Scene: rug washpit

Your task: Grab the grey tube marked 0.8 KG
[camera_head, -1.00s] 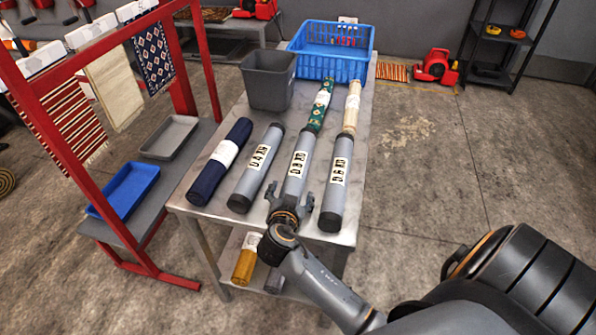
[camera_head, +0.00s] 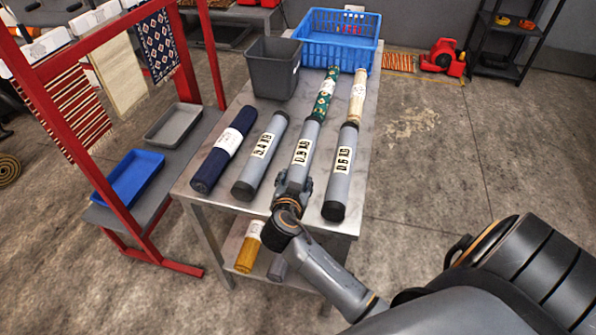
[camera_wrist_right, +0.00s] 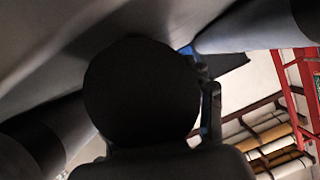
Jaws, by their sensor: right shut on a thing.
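Three grey tubes with black ends lie side by side on the metal table. The middle grey tube (camera_head: 312,131) has a white label that seems to read 0.8 KG. The left tube (camera_head: 258,161) seems to read 0.4 KG and the right tube (camera_head: 342,174) 0.6 KG. My right gripper (camera_head: 293,184) is shut around the near end of the middle tube, hiding that end in the head view. In the right wrist view the tube's round black end (camera_wrist_right: 140,92) fills the middle. My left gripper is not in view.
A navy roll (camera_head: 224,150) lies left of the tubes. A green patterned roll (camera_head: 325,94) and a cream roll (camera_head: 357,96) lie beyond them. A grey bin (camera_head: 272,72) and blue basket (camera_head: 335,58) stand at the back. A red rack (camera_head: 110,190) stands left.

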